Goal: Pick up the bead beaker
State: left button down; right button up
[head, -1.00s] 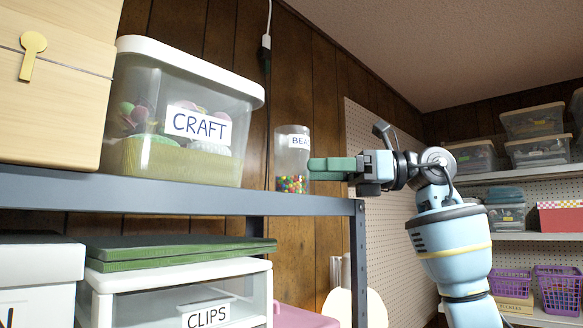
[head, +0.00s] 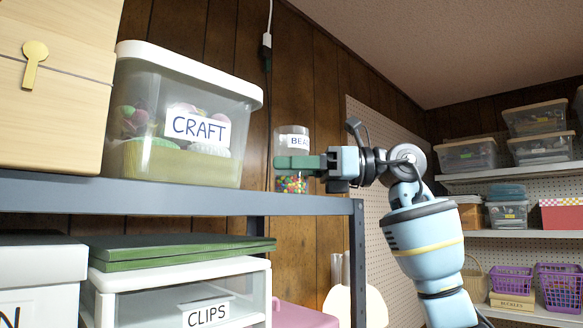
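The bead beaker (head: 291,184) is a clear jar with a white label reading "BEA" and colourful beads at the bottom. It stands upright on the grey-blue shelf (head: 200,196), near its right end. My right gripper (head: 298,163) comes in from the right at the beaker's middle height. One green finger lies across the beaker's front, below the label. The other finger is mostly hidden behind the beaker. The fingers look open around the beaker, but I cannot tell whether they touch it. My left gripper is out of view.
A clear "CRAFT" bin (head: 180,118) with a white lid stands left of the beaker, with a small gap between. A wooden case (head: 60,95) is farther left. A shelf post (head: 357,260) stands below my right gripper. A dark cord hangs on the wall behind.

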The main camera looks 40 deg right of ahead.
jog(key=c, duration=0.4)
jog(key=shift+r, duration=0.1)
jog(key=shift+r, duration=4.9)
